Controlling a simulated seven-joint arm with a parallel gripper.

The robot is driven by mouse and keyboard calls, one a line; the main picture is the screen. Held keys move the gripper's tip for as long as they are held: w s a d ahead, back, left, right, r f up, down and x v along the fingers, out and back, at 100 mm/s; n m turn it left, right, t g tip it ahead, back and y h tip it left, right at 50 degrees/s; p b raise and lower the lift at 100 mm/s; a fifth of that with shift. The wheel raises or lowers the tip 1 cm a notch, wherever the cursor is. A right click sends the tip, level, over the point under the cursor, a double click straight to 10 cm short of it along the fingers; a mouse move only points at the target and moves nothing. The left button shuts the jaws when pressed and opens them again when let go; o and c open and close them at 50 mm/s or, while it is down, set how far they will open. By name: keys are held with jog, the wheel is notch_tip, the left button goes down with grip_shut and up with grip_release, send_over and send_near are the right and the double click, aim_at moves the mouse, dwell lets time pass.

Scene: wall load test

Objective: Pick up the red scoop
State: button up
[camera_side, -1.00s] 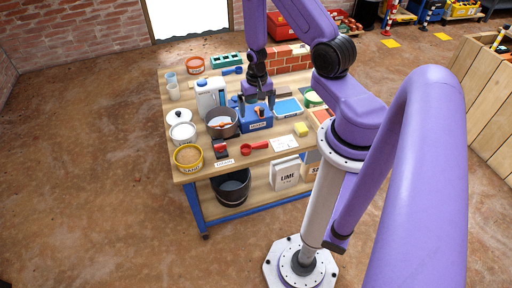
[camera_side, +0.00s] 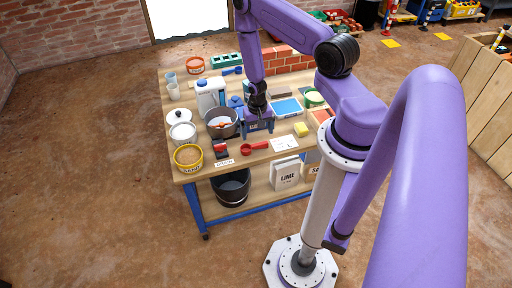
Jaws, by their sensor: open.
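The red scoop (camera_side: 254,148) lies on the wooden bench top near its front edge, its round end at the left and its handle pointing right. My gripper (camera_side: 258,132) points down just behind the scoop, in front of the blue mixer box. It is open, with its two fingers apart at the left and right. Nothing shows between them. I cannot tell exactly how high the fingers are above the bench.
A grey pot (camera_side: 222,124) stands left of my gripper, with a white jug (camera_side: 210,95) behind it. A yellow sponge (camera_side: 301,129) and a white card (camera_side: 285,144) lie to the right. A yellow sand tub (camera_side: 188,158) is at the front left. A brick wall (camera_side: 287,62) stands at the back.

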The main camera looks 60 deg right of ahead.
aim_at(259, 144)
jog(key=shift+s+f, duration=0.15)
jog(key=shift+f, duration=1.35)
jog(key=shift+s+f, duration=0.15)
jog(key=shift+f, duration=1.35)
jog(key=c, duration=0.8)
